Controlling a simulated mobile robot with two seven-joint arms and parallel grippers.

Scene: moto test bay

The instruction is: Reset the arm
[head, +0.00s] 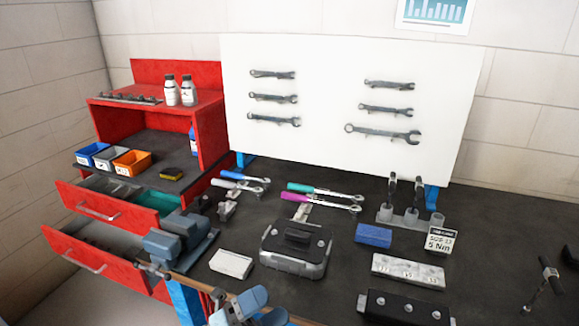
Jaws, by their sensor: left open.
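My left gripper (222,302) shows at the bottom edge of the head view, left of centre, with blue rounded parts of my arm beside it. It is open and I see nothing between its fingers. It is low, by the front edge of the dark workbench (345,262), and partly cut off by the frame. My right gripper is not in view.
A blue-grey vise (165,245) stands at the bench corner near my left gripper. Open red drawers (105,212) jut out at left. A white block (231,263), a grey case (296,262) and a black box (405,308) lie on the bench. Wrenches hang behind.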

